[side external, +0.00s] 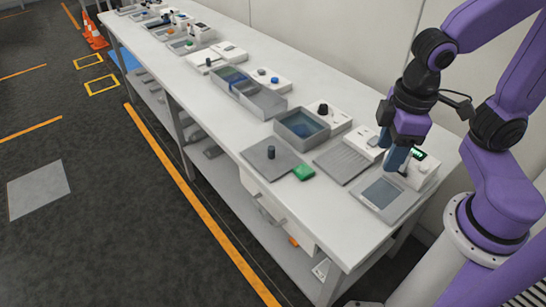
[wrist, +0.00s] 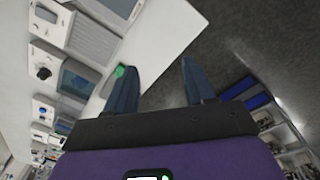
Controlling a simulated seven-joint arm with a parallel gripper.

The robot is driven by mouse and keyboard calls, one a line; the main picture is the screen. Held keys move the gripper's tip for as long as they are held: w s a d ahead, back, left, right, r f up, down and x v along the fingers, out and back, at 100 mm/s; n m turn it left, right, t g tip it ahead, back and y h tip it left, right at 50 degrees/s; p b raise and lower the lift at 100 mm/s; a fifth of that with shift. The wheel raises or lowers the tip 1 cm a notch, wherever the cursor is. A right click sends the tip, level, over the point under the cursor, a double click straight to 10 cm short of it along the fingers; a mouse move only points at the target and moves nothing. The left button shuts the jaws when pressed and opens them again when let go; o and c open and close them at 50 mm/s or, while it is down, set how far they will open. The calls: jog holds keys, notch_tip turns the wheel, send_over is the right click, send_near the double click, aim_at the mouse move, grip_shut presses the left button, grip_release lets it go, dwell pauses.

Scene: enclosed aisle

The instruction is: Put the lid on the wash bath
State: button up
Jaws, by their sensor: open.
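The wash bath (side external: 296,134) is an open grey box with blue liquid, standing on the white bench right of its middle in the side view. In the wrist view it shows at the left (wrist: 76,82). The lid (side external: 285,162) appears to be the flat grey plate with an upright black knob (side external: 271,152), lying on the bench in front of the bath, apart from it. In the wrist view my left finger partly hides that area. My gripper (side external: 393,160) is open and empty, fingers down, above the bench's right end, to the right of bath and lid.
A green block (side external: 303,172) lies beside the lid's right corner. A ribbed grey tray (side external: 342,162) and a flat panel device (side external: 385,193) lie between lid and bench end. A box with a green display (side external: 422,172) stands near my fingers. More baths and boxes line the bench leftward.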

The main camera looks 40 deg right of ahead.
jog(key=w+a+f+m+t+h, duration=0.1)
jog(key=w+a+m, duration=0.2)
jog(key=w+m, duration=0.35)
jog(key=w+a+f+m+h, duration=0.1)
jog(key=w+a+m, duration=0.2)
jog(key=w, duration=0.6)
jog(key=m+t+h, duration=0.1)
jog(key=m, duration=0.8)
send_near(271, 148)
jog(key=x, duration=1)
jog(key=shift+f, duration=0.15)
jog(key=shift+d, duration=0.1)
jog(key=shift+c, duration=0.3)
grip_shut()
